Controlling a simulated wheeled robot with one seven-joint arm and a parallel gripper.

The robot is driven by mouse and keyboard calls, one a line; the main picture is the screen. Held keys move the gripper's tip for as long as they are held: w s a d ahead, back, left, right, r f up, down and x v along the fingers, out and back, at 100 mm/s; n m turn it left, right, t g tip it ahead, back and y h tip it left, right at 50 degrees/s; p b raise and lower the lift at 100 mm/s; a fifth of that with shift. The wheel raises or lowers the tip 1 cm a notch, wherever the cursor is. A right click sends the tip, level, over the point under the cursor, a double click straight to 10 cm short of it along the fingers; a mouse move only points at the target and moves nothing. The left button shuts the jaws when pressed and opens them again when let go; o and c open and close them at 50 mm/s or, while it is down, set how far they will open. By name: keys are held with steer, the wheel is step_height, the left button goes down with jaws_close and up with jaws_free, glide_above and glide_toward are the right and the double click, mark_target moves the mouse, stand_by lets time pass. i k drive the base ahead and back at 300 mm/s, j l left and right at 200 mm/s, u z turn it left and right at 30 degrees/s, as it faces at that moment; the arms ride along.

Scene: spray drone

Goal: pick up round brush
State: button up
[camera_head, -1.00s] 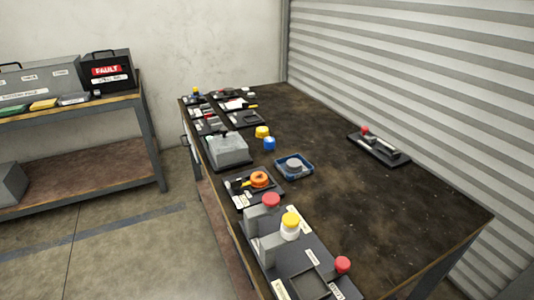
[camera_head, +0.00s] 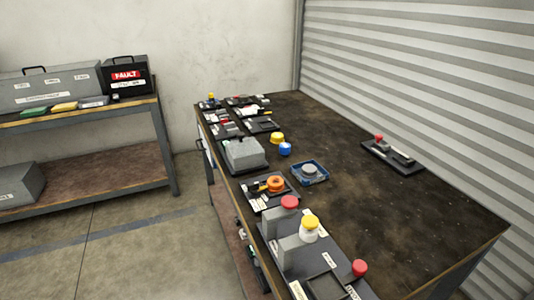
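I cannot make out for certain which item is the round brush; the small pieces are too small to tell. Several small tools lie on black trays at the table's far left end, including a tray with a white and yellow piece (camera_head: 249,111). A black tray nearer the middle holds an orange ring (camera_head: 275,184) beside a small dark and yellow piece. A blue-rimmed tray (camera_head: 323,177) holds a round grey piece (camera_head: 310,170). My gripper is not in view.
The dark table (camera_head: 400,205) is mostly bare at its middle and right. A grey block (camera_head: 245,152), a yellow cap (camera_head: 277,137), a blue cap (camera_head: 285,149) and a red-capped stand (camera_head: 289,202) line its left side. A shelf (camera_head: 90,185) with cases stands left; a shutter wall is behind.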

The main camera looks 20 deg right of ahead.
mark_target(285, 149)
steer(key=j+u, duration=0.1)
steer(key=u, duration=0.35)
steer(key=i+u, duration=0.15)
steer(key=u, duration=0.35)
steer(key=i+u, duration=0.1)
steer(key=u, duration=0.35)
steer(key=i+j, duration=0.1)
steer(key=i, duration=2)
steer(key=i+z, duration=0.1)
steer(key=z, duration=0.35)
steer(key=i+z, duration=0.1)
steer(key=z, duration=0.35)
steer(key=i+j+z, duration=0.1)
steer(key=z, duration=0.35)
steer(key=i+j+z, duration=0.1)
steer(key=z, duration=0.3)
steer(key=j+z, duration=0.2)
steer(key=z, duration=0.25)
steer(key=i+j+z, duration=0.1)
steer(key=z, duration=0.35)
steer(key=j+z, duration=0.25)
steer(key=z, duration=0.2)
steer(key=l+u, duration=0.5)
steer(key=u, duration=0.2)
steer(key=k, duration=0.05)
